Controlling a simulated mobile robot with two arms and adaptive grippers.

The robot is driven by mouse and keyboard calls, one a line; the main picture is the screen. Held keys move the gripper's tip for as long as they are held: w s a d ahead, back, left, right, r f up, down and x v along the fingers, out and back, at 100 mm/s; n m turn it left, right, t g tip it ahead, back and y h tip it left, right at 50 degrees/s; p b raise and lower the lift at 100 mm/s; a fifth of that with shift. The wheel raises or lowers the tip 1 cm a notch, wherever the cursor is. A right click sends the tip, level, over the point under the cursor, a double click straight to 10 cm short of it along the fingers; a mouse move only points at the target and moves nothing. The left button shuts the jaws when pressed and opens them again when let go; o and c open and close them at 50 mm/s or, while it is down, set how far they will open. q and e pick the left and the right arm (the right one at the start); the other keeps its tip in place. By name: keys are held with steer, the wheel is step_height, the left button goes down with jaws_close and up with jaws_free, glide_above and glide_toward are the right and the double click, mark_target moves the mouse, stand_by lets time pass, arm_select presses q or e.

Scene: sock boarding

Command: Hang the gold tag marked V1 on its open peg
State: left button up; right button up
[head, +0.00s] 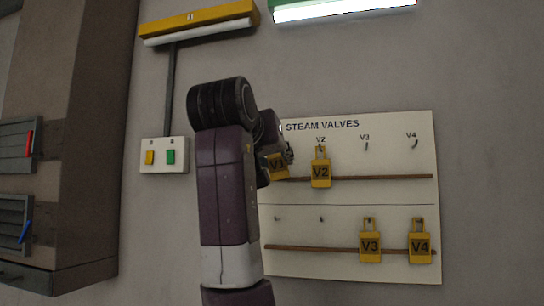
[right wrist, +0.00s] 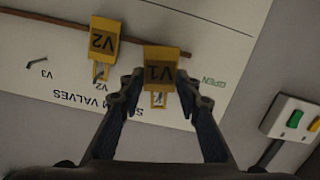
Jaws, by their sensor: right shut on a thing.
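The gold V1 tag (head: 278,166) is at the upper left of the white STEAM VALVES board (head: 380,196), in front of the V1 place in the upper row. My right gripper (right wrist: 161,82) is shut on it, a finger on each side; in the head view the gripper (head: 277,152) is partly behind my arm. In the right wrist view the V1 tag (right wrist: 160,62) appears upside down, its loop between the fingers. The upper V1 peg is hidden in the head view, and I cannot tell whether the loop is around it. My left gripper is not in view.
The V2 tag (head: 321,172) hangs close by in the upper row. Upper pegs V3 (head: 366,146) and V4 (head: 415,144) are bare. Tags V3 (head: 370,245) and V4 (head: 420,245) hang in the lower row. A switch box (head: 164,169) is left of the board.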

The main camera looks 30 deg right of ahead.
mark_target(277, 164)
steer(key=shift+x, duration=0.85)
steer(key=shift+w+d+f, duration=0.4)
steer(key=shift+d+f, duration=0.05)
steer(key=o, duration=0.8)
